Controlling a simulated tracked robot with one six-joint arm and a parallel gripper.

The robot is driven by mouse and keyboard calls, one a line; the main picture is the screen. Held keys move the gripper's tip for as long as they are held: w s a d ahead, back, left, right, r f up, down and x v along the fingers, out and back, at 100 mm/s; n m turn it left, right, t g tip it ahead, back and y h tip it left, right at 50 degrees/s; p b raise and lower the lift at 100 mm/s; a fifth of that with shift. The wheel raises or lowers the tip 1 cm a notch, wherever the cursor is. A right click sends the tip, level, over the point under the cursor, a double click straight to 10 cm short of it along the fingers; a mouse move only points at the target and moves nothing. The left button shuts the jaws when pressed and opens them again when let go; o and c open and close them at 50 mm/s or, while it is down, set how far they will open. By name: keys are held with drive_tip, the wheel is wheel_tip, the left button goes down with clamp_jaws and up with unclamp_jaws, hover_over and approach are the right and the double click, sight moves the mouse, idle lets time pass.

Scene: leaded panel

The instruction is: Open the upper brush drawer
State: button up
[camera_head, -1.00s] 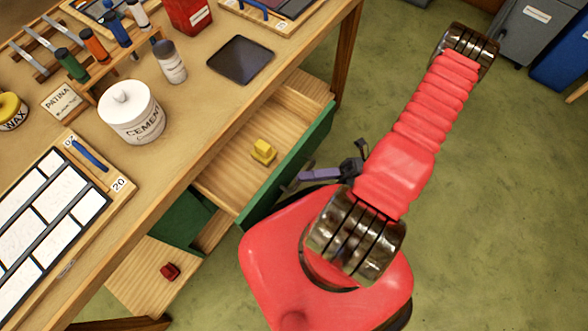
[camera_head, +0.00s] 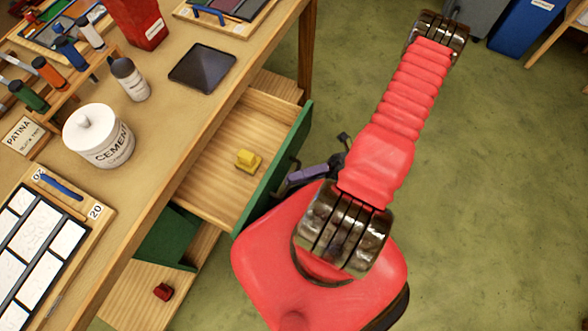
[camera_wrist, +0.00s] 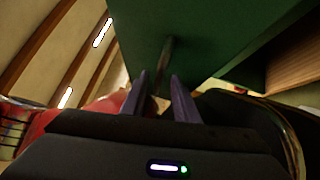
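The upper brush drawer (camera_head: 212,188) is pulled out from under the workbench, with its pale wooden inside showing. Its green front (camera_head: 284,150) faces my arm. A yellow block-like object (camera_head: 248,160) lies in it. My gripper (camera_head: 308,174), with purple fingers, is at the outer side of the green front. In the wrist view my gripper (camera_wrist: 159,76) has its two fingers apart, with a thin dark handle (camera_wrist: 167,55) on the green front (camera_wrist: 215,30) between and just beyond the tips. Gaps show beside the handle; contact is unclear.
Below, a lower green-fronted compartment (camera_head: 165,240) and a wooden surface with a red object (camera_head: 163,292) show. The bench top holds a cement jar (camera_head: 98,135), a bottle (camera_head: 130,78) and a dark square plate (camera_head: 202,68).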

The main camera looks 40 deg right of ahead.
drive_tip(key=v, duration=1.3)
drive_tip(key=shift+d, duration=0.35)
drive_tip(key=shift+s+f, duration=0.1)
idle(0.3)
